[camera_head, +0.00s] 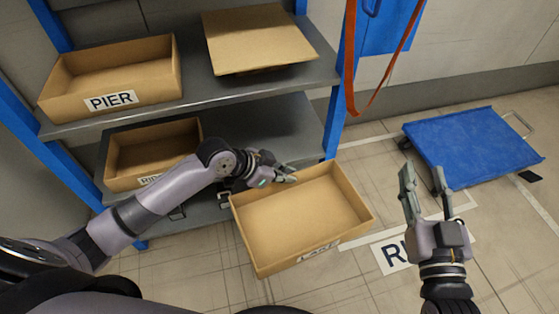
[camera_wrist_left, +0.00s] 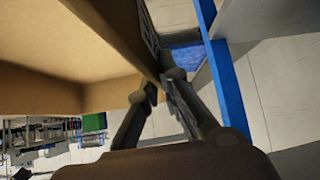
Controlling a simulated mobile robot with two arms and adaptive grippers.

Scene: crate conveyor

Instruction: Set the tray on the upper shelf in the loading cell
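An open cardboard tray (camera_head: 300,222), with a partly readable label on its near wall, is empty and appears to hang in front of the shelf unit. My left gripper (camera_head: 284,172) is at its far left wall, with the fingers on both sides of the rim. The left wrist view shows the tray (camera_wrist_left: 105,60) wall pinched between the fingers of the left gripper (camera_wrist_left: 162,85). My right gripper (camera_head: 422,178) is open and empty, to the right of the tray. The upper shelf (camera_head: 190,98) carries a PIER tray (camera_head: 145,92) at left and another cardboard piece (camera_head: 255,40) at right.
A lower shelf (camera_head: 270,130) holds another labelled tray (camera_head: 150,155) at left, with bare shelf to its right. Blue posts (camera_head: 345,80) frame the unit. An orange strap (camera_head: 350,60) hangs right of it. A blue cart (camera_head: 470,145) stands on the floor at right.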

